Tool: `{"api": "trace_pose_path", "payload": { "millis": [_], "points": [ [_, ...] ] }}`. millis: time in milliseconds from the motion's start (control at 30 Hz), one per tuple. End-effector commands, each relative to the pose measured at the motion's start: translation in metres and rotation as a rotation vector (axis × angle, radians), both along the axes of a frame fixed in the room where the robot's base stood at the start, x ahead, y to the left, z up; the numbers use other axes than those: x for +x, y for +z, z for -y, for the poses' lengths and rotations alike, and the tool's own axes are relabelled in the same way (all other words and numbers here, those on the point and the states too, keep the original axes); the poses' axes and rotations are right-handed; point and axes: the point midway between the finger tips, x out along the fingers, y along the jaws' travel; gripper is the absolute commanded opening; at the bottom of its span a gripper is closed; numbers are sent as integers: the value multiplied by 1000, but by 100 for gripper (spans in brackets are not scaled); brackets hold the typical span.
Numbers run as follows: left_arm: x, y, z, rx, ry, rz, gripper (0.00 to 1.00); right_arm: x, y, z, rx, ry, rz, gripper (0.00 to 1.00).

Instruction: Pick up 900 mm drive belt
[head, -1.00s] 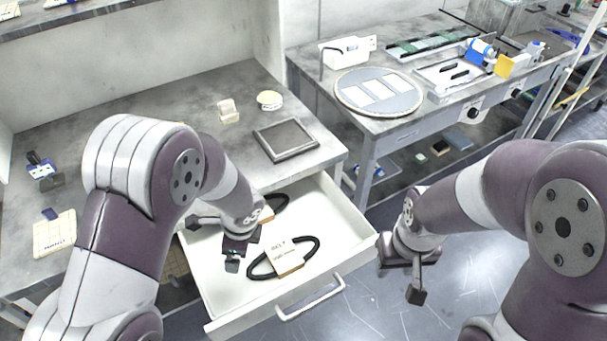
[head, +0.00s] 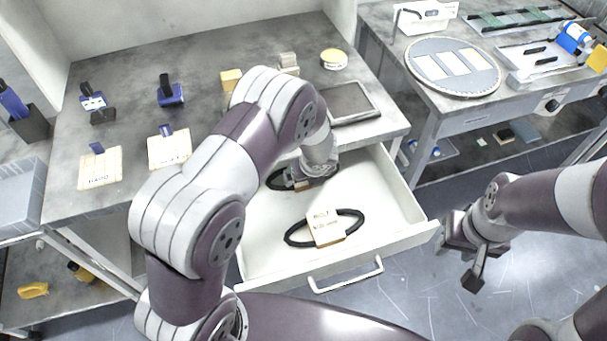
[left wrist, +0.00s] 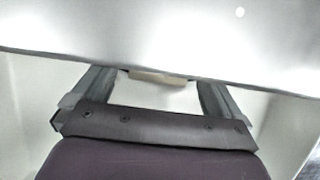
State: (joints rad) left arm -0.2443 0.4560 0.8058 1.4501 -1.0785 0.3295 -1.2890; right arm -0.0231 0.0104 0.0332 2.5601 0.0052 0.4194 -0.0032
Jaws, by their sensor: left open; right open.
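Two black drive belts with tan label cards lie in the open white drawer (head: 270,248). The front belt (head: 296,240) lies in full view with its card (head: 325,228); its print is too small to read surely. The rear belt (head: 275,180) is partly hidden by my left gripper (head: 305,183), which is low over it near the drawer's back. In the left wrist view, the left fingers (left wrist: 155,95) are apart, with a tan card edge (left wrist: 160,78) showing between and beyond them. My right gripper (head: 466,262) is open and empty, right of the drawer.
The grey bench (head: 200,60) overhangs the drawer's back, close to my left gripper. A dark framed plate (head: 352,102) lies on the bench near that edge. The drawer handle (head: 345,278) sticks out at the front. A second table (head: 440,110) bears a round platen (head: 425,60).

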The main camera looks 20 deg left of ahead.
Motion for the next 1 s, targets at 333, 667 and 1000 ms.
{"api": "trace_pose_path", "payload": {
  "millis": [333,667,1000],
  "points": [
    [8,-24,-5,-2,0,1,100,0,-3,0,0,0,0,43],
    [8,-23,-5,-1,1,1,42,0,-3,0,0,0,0,43],
    [8,-18,-3,-2,1,0,42,0,2,0,0,0,0,43]
  ]
}}
